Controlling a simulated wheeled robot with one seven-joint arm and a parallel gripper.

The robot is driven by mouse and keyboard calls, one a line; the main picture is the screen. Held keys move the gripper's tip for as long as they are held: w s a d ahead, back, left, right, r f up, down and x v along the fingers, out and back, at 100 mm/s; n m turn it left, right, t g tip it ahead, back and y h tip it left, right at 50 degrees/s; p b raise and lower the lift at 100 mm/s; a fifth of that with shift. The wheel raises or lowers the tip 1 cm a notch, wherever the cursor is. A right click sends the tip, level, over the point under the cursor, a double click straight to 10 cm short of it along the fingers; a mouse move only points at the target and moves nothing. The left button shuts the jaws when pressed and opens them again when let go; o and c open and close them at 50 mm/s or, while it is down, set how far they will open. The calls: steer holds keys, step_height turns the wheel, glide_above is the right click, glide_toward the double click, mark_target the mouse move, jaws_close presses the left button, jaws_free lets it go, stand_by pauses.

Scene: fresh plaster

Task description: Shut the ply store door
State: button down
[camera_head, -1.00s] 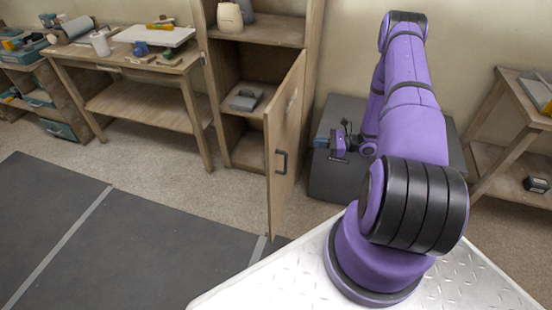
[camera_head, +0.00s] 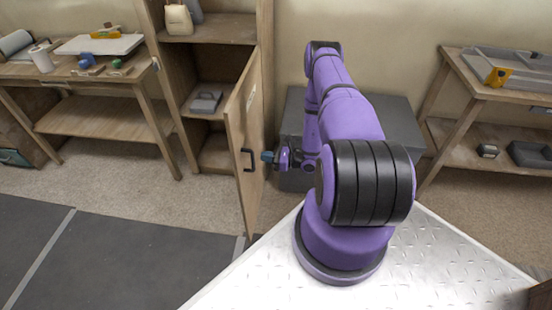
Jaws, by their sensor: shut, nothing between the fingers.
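The ply store door (camera_head: 240,130) is a tall wooden panel, hinged at the right side of a wooden cupboard (camera_head: 212,95). My gripper (camera_head: 267,157) is shut and empty, to the right of the door. Its tip is close to the door's right-hand face, at about handle height. I cannot tell whether it touches the door. My arm hides part of the wall and the grey box behind.
A grey object (camera_head: 206,102) lies on a shelf inside the cupboard. A workbench (camera_head: 75,72) stands at the left and another table (camera_head: 500,90) at the right. A dark grey box (camera_head: 398,112) stands behind my arm. Carpet in front of the cupboard is clear.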

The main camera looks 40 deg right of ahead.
mark_target(245, 155)
steer(key=x, duration=0.6)
steer(key=shift+w+a, duration=0.1)
steer(key=shift+w, duration=0.05)
